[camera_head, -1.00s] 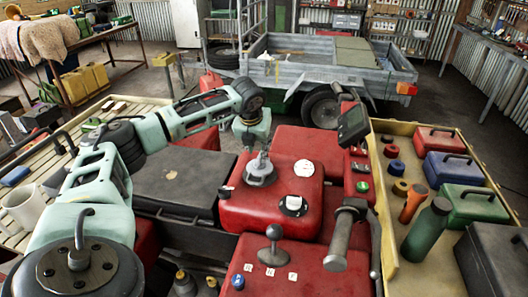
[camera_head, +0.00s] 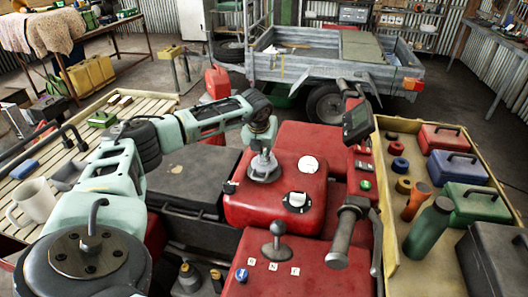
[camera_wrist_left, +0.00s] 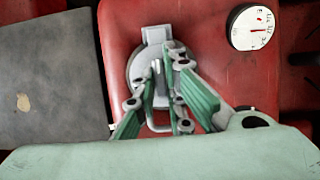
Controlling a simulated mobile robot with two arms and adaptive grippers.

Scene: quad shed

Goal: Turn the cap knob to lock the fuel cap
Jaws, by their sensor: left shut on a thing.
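The grey round fuel cap (camera_head: 264,172) sits on top of the red fuel tank (camera_head: 250,205) in the head view, and it also shows in the left wrist view (camera_wrist_left: 137,68). A narrow upright cap knob (camera_wrist_left: 157,72) stands on the cap. My left gripper (camera_head: 263,152) points down at the cap. In the left wrist view its green-padded fingers (camera_wrist_left: 160,95) straddle the knob and are shut on it. The fingers hide part of the knob and the cap's near edge. My right gripper is in neither view.
A white gauge (camera_head: 308,164) and a black-ringed dial (camera_head: 296,201) are on the tank right of the cap. A handlebar grip (camera_head: 345,232) and a gear lever (camera_head: 276,243) stand nearer. A yellow tray (camera_head: 392,240) with bottles and boxes lies right.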

